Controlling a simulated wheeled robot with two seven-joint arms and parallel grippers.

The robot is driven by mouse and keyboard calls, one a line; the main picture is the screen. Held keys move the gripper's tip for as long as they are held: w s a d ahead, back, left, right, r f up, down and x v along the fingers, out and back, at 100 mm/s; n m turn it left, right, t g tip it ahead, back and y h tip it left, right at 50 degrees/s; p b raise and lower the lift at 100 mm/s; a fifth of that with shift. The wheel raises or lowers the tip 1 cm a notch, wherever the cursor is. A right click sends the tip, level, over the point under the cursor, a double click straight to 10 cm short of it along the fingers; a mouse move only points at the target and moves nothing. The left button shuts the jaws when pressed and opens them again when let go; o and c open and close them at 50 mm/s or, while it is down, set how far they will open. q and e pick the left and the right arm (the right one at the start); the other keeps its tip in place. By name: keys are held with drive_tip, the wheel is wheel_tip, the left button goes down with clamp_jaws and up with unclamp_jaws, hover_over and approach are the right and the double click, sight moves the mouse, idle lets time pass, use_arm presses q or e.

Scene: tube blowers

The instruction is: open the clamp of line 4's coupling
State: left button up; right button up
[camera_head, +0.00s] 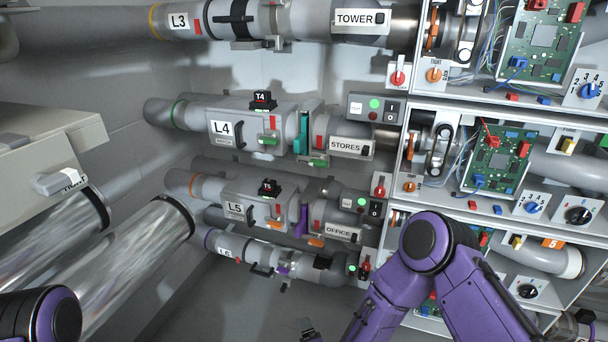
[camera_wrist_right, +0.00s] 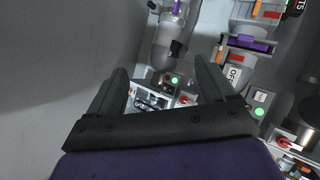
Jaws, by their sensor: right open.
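Line 4 runs across the middle of the head view, with its grey L4 housing (camera_head: 245,127) at the left and the STORES pipe (camera_head: 345,146) at the right. A teal plate (camera_head: 302,134) and a green lever (camera_head: 320,161) sit between them. Where line 4 enters the shelf, a metal ring with a dark clamp-like part (camera_head: 438,150) shows; I cannot tell whether it is open. My right gripper (camera_wrist_right: 160,85) is open and empty in the right wrist view, facing the lower lines, away from line 4. My left gripper is not in view.
Lines L3 (camera_head: 180,21), L5 (camera_head: 235,209) and L6 (camera_head: 228,252) run above and below. The shelf at right holds circuit boards (camera_head: 500,158), wires and knobs. My right arm covers part of the lower shelf.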

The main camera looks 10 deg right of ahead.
drive_tip(key=w+a+r+m+t+h+b, duration=0.1)
drive_tip(key=w+a+r+m+t, duration=0.25)
drive_tip(key=w+r+m, duration=0.6)
drive_tip(key=m+h+b, duration=0.3)
drive_tip(key=m+h, duration=0.5)
drive_tip(key=m, duration=0.8)
approach(318, 165)
drive_tip(key=shift+m+t+h, duration=0.25)
drive_tip(key=shift+m+h, duration=0.05)
drive_tip(key=shift+m, duration=0.05)
drive_tip(key=x, duration=0.3)
drive_tip(key=p+x, duration=0.1)
drive_tip(key=x, duration=0.4)
drive_tip(key=shift+w+f+p, duration=0.35)
drive_tip(key=shift+f+p, duration=0.05)
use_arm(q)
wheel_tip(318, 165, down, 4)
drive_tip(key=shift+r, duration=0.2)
use_arm(e)
drive_tip(key=shift+c, duration=0.3)
drive_tip(key=c, duration=1.4)
drive_tip(key=shift+d, duration=0.1)
drive_tip(key=shift+c, duration=0.2)
